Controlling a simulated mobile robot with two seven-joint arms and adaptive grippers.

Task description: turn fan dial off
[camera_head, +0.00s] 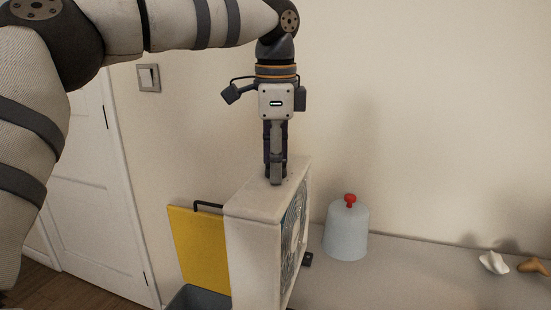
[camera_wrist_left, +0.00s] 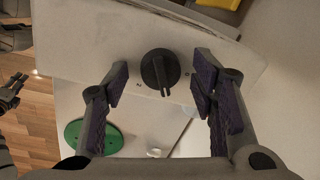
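The fan (camera_head: 265,206) is a white box with a round grille on its right side, standing at the left end of the table. Its black dial (camera_wrist_left: 160,69) sits on the fan's top face in the left wrist view, with its ridge nearly along the picture's vertical. My left gripper (camera_head: 275,181) points straight down at the fan's top. In the left wrist view its fingers are spread, one on each side of the dial, with gaps to it. In the head view the gripper hides the dial. A dark shape at the left edge of the wrist view may be my right gripper (camera_wrist_left: 12,90).
A yellow board (camera_head: 197,245) stands behind the fan by the wall. A pale-blue dome with a red knob (camera_head: 346,232) stands right of the fan. White and brown pieces lie farther right on the grey table (camera_head: 410,275). A green disc (camera_wrist_left: 72,134) shows in the wrist view.

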